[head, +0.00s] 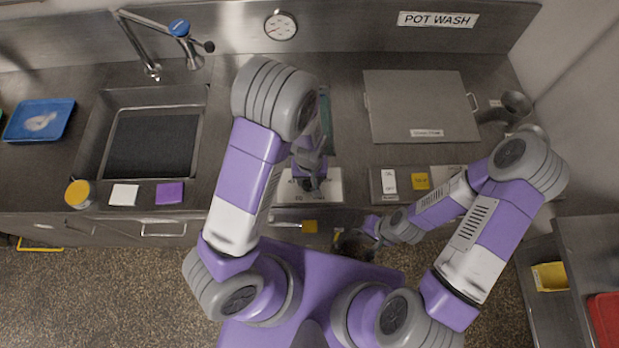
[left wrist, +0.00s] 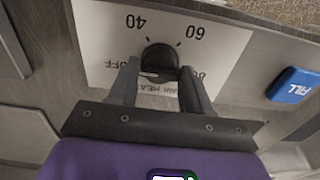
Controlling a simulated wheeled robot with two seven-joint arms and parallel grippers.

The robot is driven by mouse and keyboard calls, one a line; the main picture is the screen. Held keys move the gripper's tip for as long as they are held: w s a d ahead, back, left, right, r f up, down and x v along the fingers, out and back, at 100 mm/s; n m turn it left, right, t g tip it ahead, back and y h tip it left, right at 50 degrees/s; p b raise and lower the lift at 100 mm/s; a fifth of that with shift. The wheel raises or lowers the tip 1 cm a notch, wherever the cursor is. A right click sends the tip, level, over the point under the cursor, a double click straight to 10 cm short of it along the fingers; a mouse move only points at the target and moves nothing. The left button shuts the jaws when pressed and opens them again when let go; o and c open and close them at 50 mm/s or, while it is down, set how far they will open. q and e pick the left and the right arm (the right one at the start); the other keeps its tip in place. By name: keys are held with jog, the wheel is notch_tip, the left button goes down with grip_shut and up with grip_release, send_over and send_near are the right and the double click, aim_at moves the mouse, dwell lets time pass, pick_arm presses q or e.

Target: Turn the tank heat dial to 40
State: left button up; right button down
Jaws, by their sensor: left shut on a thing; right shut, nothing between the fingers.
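The tank heat dial is a round black knob (left wrist: 160,58) on a white plate (left wrist: 95,45), seen upside down in the left wrist view. The plate carries 40 and 60 above the knob, OFF at its left and 80, partly covered, at its right. My left gripper (left wrist: 157,85) is shut on the knob, one finger on each side. I cannot read where the knob points. In the head view my left gripper (head: 308,180) is over the white plate (head: 331,186) at the counter's front, hiding the knob. My right gripper (head: 372,238) is shut and empty before the counter front.
A blue FILL button (left wrist: 293,85) sits beside the dial plate. In the head view a sink (head: 205,110) is at the left and a flat grey lid (head: 420,105) at the right.

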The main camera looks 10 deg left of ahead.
aim_at(309, 181)
pick_arm(q)
jog(key=m+b, duration=0.1)
jog(key=m, duration=0.4)
jog(key=shift+m+b, duration=0.3)
jog(key=m+b, duration=0.1)
jog(key=m, duration=0.3)
jog(key=shift+a+m, duration=0.1)
jog(key=shift+m, duration=0.3)
jog(key=shift+b, duration=0.3)
jog(key=o, duration=1.1)
jog(key=shift+c, duration=0.2)
notch_tip(309, 181, up, 8)
jog(key=shift+f+p, duration=0.2)
jog(key=shift+p, duration=0.1)
